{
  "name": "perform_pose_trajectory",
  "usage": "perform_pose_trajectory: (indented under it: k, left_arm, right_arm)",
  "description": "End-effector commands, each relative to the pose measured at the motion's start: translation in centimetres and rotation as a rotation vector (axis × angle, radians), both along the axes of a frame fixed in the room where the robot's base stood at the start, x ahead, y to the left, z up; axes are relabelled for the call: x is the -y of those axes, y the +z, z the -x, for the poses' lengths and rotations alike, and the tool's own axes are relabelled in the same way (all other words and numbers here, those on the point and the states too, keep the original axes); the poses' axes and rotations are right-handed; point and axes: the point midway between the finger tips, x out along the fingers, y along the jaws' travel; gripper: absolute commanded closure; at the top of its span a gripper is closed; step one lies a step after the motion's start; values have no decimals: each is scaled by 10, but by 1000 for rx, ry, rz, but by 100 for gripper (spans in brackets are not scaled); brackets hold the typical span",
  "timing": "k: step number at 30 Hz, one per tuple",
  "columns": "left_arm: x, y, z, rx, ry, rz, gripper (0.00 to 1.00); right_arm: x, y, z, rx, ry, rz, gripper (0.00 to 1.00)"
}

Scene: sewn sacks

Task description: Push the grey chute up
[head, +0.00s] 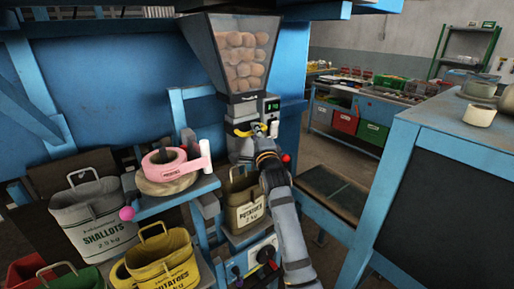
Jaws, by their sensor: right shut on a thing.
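The grey chute (241,149) hangs under the clear hopper (240,62), which is filled with round brown produce. My right gripper (257,130) is at the chute's upper right side, shut on it around a small yellow part; the fingers hide the exact contact. My left gripper is not in view.
A pink tape roll (166,159) sits on a small blue stand at the left. A grey shallots sack (94,218) and a yellow sack (163,262) stand at lower left. A blue-framed bench (440,130) with a few pots is at the right.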

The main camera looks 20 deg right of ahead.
Motion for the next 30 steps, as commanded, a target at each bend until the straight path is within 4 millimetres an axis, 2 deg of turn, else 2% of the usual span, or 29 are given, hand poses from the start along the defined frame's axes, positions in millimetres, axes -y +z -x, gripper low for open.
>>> perform_pose_trajectory:
  k: [1,6,11,22,23,24,27,30]
  left_arm:
    - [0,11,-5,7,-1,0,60]
    - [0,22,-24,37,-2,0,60]
    - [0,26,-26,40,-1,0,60]
    - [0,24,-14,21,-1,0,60]
    - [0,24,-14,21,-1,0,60]
    - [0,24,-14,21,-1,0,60]
    - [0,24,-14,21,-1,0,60]
    - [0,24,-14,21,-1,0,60]
  right_arm:
    - [0,20,1,9,0,0,100]
    - [0,41,1,8,-1,1,100]
    - [0,49,1,7,-1,1,100]
    - [0,53,1,14,-1,2,100]
    - [0,54,1,15,0,2,83]
    - [0,54,1,15,-1,2,77]
    - [0,52,1,12,-1,1,64]
    - [0,51,1,8,-1,1,63]
